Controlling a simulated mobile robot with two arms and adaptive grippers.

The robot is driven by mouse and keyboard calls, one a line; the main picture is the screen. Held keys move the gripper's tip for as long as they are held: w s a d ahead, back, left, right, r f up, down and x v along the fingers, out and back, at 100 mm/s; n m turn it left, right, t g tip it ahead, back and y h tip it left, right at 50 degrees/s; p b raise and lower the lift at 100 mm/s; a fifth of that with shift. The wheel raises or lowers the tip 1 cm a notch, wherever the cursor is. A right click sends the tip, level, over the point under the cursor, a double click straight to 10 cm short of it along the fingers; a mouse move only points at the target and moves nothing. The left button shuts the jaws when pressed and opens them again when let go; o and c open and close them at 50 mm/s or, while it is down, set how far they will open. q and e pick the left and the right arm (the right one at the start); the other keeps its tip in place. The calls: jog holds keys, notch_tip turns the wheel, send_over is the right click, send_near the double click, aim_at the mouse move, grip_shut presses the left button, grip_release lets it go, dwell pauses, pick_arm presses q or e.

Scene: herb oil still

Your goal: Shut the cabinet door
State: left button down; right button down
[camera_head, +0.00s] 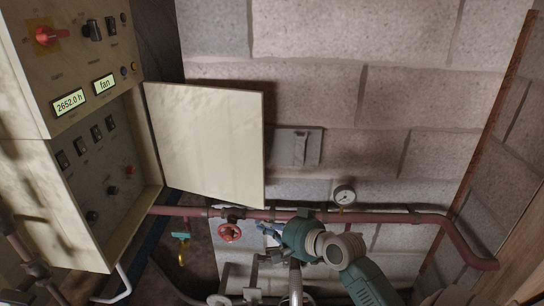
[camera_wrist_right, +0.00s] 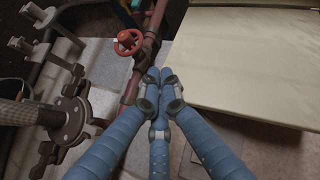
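The cream cabinet door (camera_head: 205,145) stands open, swung out to the right of the grey-and-cream control cabinet (camera_head: 92,165) in the head view. The cabinet's lower compartment with switches and knobs is exposed. The door also shows as a large pale panel in the right wrist view (camera_wrist_right: 255,60). My right gripper (camera_head: 264,229) is just below the door's lower right corner in the head view. In the right wrist view its blue fingers (camera_wrist_right: 158,78) are drawn together with nothing between them, left of the door and apart from it. My left gripper is not in view.
A red pipe (camera_head: 400,217) runs along the block wall below the door, with a red valve wheel (camera_head: 229,232) close to my right gripper. A pressure gauge (camera_head: 344,195) and a grey wall box (camera_head: 297,147) are nearby. Grey fittings (camera_wrist_right: 72,120) stand left of the fingers.

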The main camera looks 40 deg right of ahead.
jog(key=w+d+r+m+t+h, duration=0.3)
jog(key=d+r+m+t, duration=0.35)
jog(key=d+r, duration=0.7)
jog(key=w+a+m+g+p, duration=0.1)
jog(key=w+p, duration=0.3)
jog(key=w, duration=0.4)
jog(key=shift+a+g, duration=0.4)
jog(key=shift+g, duration=0.05)
jog(key=shift+f, duration=0.15)
jog(key=shift+a+m+h, duration=0.1)
jog(key=shift+m+h, duration=0.15)
jog(key=shift+h, duration=0.05)
